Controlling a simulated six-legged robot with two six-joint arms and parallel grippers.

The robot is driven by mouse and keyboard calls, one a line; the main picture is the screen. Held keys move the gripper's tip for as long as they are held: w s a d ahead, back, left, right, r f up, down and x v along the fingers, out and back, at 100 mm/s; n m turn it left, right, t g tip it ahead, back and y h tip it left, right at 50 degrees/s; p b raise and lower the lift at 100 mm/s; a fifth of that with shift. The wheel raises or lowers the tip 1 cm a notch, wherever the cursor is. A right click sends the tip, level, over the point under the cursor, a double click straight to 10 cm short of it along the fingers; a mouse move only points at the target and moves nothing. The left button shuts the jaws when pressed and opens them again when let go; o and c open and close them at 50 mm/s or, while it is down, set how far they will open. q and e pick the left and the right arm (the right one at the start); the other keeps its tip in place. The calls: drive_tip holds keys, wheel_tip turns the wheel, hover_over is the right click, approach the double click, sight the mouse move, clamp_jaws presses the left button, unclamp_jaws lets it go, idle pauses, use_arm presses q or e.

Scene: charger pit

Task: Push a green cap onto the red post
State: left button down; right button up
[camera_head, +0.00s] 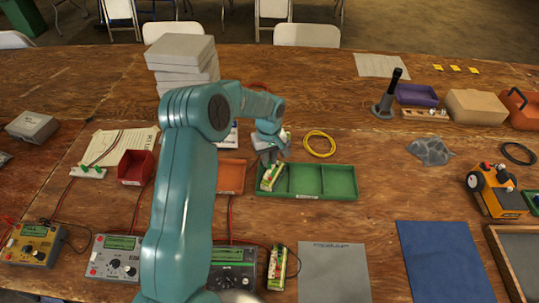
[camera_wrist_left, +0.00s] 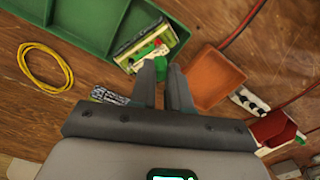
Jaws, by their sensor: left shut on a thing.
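My left gripper (camera_head: 270,158) reaches down over the left compartment of the green tray (camera_head: 307,194). In the left wrist view its fingers (camera_wrist_left: 166,68) are close together, with a small green cap (camera_wrist_left: 158,58) at their tips. A battery pack (camera_head: 270,178) with a pale label lies tilted in that compartment, and it also shows in the left wrist view (camera_wrist_left: 135,48). A small red spot (camera_wrist_left: 158,41), perhaps the red post, shows at the battery end beside the cap. I cannot tell whether cap and post touch. My right gripper is not in view.
An orange tray (camera_head: 231,178) sits left of the green tray, with a red bin (camera_head: 136,168) farther left. A second battery pack (camera_head: 277,268) lies near the front beside a meter (camera_head: 232,268). A yellow cable loop (camera_head: 319,144) lies behind. A grey mat (camera_head: 334,272) is bare.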

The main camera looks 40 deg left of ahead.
sight(270, 164)
use_arm(q)
wheel_tip(270, 164, down, 3)
drive_tip(key=shift+w+d+r+b, duration=0.1)
drive_tip(key=shift+w+r+b, duration=0.05)
drive_tip(key=shift+b, duration=0.45)
drive_tip(key=shift+f+b, duration=0.65)
drive_tip(key=shift+f, duration=0.45)
drive_tip(key=shift+r, duration=0.1)
drive_tip(key=shift+b, duration=0.5)
drive_tip(key=shift+f+b, duration=0.25)
drive_tip(key=shift+b, duration=0.4)
